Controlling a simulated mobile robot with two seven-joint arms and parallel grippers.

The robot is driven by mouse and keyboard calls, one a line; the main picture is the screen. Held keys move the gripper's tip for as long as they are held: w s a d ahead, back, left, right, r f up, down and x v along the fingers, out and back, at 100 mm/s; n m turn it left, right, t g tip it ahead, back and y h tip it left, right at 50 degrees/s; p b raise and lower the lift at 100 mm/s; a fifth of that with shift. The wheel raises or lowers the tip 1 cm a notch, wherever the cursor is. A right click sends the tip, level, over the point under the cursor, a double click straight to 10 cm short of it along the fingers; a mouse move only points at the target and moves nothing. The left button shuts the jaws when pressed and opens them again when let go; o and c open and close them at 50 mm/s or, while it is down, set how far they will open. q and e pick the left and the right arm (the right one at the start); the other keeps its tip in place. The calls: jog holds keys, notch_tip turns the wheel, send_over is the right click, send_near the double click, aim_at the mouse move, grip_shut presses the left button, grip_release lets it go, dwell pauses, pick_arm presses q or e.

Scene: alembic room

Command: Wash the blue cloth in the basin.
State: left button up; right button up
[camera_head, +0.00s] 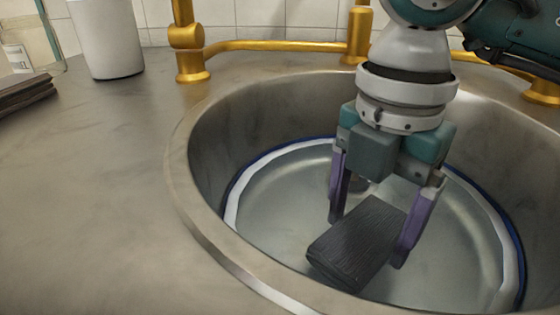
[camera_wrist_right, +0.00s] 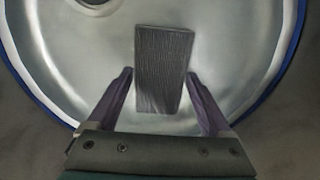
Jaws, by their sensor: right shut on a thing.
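A dark grey block with a fine ribbed surface (camera_head: 358,245) is between the fingers of my right gripper (camera_head: 368,236), which is shut on it. It looks like a stiff block; I see no blue cloth. The block is tilted, over or in a round basin with a blue rim and white band (camera_head: 232,200), inside the metal sink. I cannot tell whether the block touches the basin floor. The right wrist view also shows the block (camera_wrist_right: 163,68) between the purple fingers, with the basin's pale floor around it. My left gripper is not in view.
The metal sink rim (camera_head: 184,170) surrounds the basin. Brass taps and pipe (camera_head: 270,45) stand behind it. A white cup (camera_head: 106,40), a glass vessel (camera_head: 28,38) and a dark stack (camera_head: 25,90) stand at the back left. The counter left of the sink is clear.

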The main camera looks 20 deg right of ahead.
jog(key=shift+s+d, duration=0.4)
jog(key=shift+d, duration=0.25)
jog(key=shift+s+d, duration=0.4)
jog(key=shift+d, duration=0.2)
jog(key=shift+w+a, duration=0.4)
jog(key=shift+a, duration=0.25)
jog(key=shift+w+a, duration=0.4)
jog(key=shift+a, duration=0.25)
jog(key=shift+s+d+p, duration=0.2)
jog(key=shift+s+d, duration=0.2)
jog(key=shift+d, duration=0.25)
jog(key=shift+s+d+p, duration=0.2)
jog(key=shift+s+d, duration=0.2)
jog(key=shift+d, duration=0.25)
jog(key=shift+w+a, duration=0.4)
jog(key=shift+a, duration=0.25)
jog(key=shift+w+a, duration=0.4)
jog(key=shift+a, duration=0.25)
notch_tip(320, 180, up, 8)
jog(key=p, duration=0.7)
jog(key=shift+r+p, duration=0.5)
jog(key=shift+p, duration=0.05)
